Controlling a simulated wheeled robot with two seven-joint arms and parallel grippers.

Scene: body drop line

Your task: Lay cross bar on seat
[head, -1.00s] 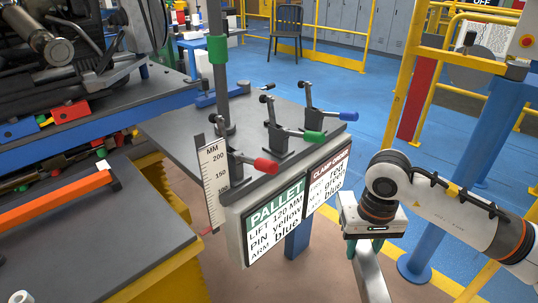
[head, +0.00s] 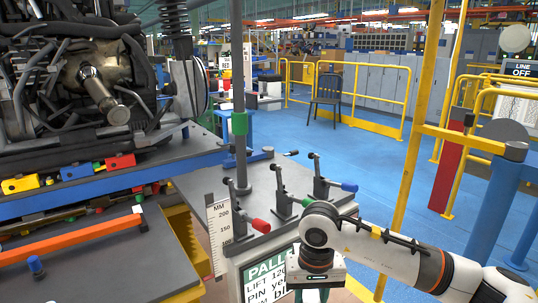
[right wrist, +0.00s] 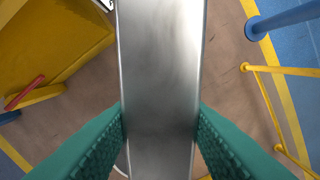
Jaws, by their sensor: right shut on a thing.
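My right gripper (head: 316,292) is at the lower middle of the head view, in front of the sign on the grey clamp table (head: 205,185). In the right wrist view its green fingers are shut on both sides of a long, flat silver bar (right wrist: 160,60), which I take to be the cross bar. The bar hangs clear above the floor in that view. In the head view the bar is hidden or below the frame. I cannot tell which part is the seat. My left gripper is not in view.
Toggle clamps with a red handle (head: 261,226), a green handle (head: 308,201) and a blue handle (head: 349,187) stand on the clamp table. An engine (head: 75,85) stands left. Blue floor lies right.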

